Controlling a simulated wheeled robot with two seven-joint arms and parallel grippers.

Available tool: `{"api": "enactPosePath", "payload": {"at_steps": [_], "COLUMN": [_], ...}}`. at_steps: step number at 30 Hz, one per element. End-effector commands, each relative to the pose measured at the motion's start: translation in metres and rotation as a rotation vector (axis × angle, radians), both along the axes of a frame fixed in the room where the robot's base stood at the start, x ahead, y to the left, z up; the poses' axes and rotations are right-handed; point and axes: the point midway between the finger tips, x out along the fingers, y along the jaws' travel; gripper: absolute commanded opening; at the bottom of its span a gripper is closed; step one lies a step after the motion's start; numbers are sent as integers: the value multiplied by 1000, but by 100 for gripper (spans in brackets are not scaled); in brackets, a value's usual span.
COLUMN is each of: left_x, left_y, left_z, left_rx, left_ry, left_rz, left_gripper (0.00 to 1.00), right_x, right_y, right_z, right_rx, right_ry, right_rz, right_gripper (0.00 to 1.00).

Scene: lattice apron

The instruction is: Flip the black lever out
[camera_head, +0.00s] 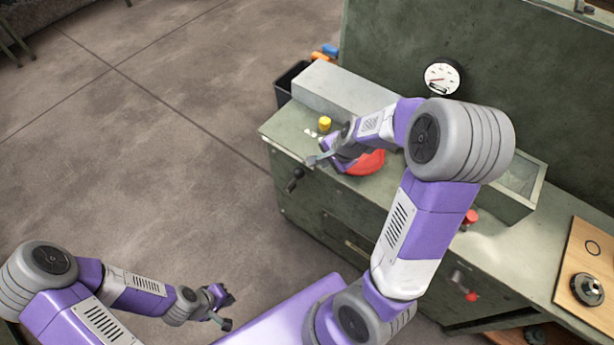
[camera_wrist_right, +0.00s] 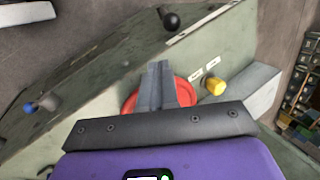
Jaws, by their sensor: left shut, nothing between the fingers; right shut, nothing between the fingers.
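The black lever (camera_head: 294,181) sits on the front face of the green cabinet (camera_head: 330,225), near its left corner. Its round black knob (camera_wrist_right: 171,21) shows at the top of the right wrist view, with a shaft leading off it. My right gripper (camera_head: 311,161) is shut and empty, above the cabinet top's front edge and close to the lever. In the wrist view its fingers (camera_wrist_right: 156,88) point toward the knob, with a visible gap in the picture. My left gripper (camera_head: 227,324) is shut and empty, low over the floor, far from the lever.
A red round button (camera_head: 366,163) lies under my right gripper, with a yellow knob (camera_head: 325,124) beside it. A red-tipped handle (camera_head: 471,296) is further right. Open floor lies left.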

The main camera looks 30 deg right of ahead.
Motion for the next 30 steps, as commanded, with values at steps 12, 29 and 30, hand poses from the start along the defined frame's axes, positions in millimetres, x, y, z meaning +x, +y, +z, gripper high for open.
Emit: {"api": "enactPosePath", "payload": {"at_steps": [12, 29, 30], "left_x": [0, 0, 0], "left_y": [0, 0, 0], "left_z": [-33, -86, -89], "left_rx": [0, 0, 0], "left_ry": [0, 0, 0], "left_rz": [0, 0, 0], "left_gripper": [0, 0, 0], "right_x": [19, 67, 70], "right_y": [4, 15, 16], "right_z": [-49, -156, -162], "right_rx": [-1, 0, 0], "right_ry": [4, 2, 2], "right_rz": [2, 2, 2], "right_gripper": [0, 0, 0]}}
